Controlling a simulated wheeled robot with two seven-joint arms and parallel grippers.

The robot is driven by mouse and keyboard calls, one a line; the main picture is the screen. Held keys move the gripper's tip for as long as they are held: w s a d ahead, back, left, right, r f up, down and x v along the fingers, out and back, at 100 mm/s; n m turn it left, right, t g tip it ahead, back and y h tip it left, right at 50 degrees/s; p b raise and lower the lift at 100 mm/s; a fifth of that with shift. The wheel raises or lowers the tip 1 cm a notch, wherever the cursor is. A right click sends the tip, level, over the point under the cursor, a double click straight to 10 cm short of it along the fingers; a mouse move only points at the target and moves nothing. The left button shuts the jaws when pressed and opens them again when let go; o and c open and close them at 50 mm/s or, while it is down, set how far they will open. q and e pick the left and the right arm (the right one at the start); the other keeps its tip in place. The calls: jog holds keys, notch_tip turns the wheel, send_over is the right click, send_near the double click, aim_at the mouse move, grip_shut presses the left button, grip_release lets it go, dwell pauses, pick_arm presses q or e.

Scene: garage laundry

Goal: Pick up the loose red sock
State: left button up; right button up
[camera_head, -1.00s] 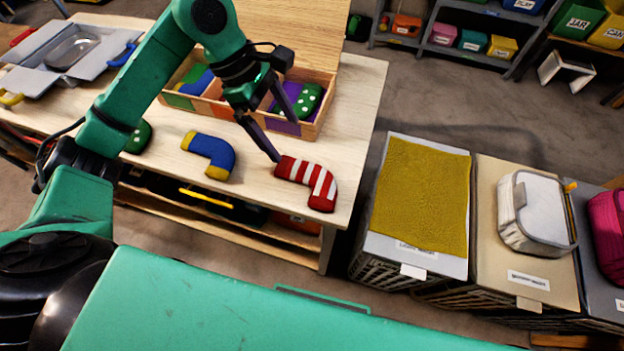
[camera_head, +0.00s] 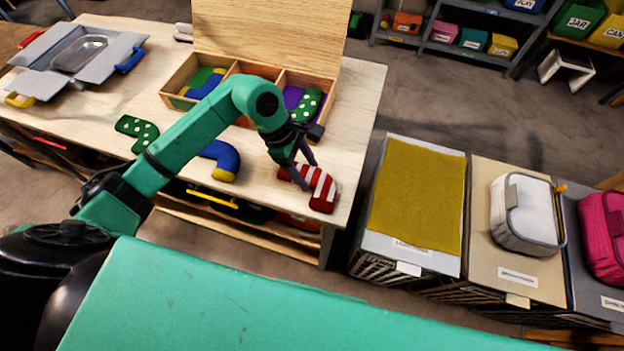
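The red-and-white striped sock (camera_head: 322,190) lies on the wooden table near its right front corner. My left gripper (camera_head: 308,175) is down at the sock's left end, one finger on the near side and one on the far side. The fingers hide part of that end. I cannot tell whether they press on the sock or stand slightly apart from it. The sock appears to rest on the tabletop. My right gripper is out of view.
A blue-and-yellow sock (camera_head: 226,160) and a green dotted one (camera_head: 138,131) lie to the left, partly behind my arm. A divided wooden box (camera_head: 322,77) with socks stands behind. A grey open case (camera_head: 38,80) is at far left. Bins, one with a mustard cloth (camera_head: 418,198), stand right.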

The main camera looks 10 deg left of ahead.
pick_arm(q)
jog(key=c, duration=0.3)
jog(key=shift+r, duration=0.15)
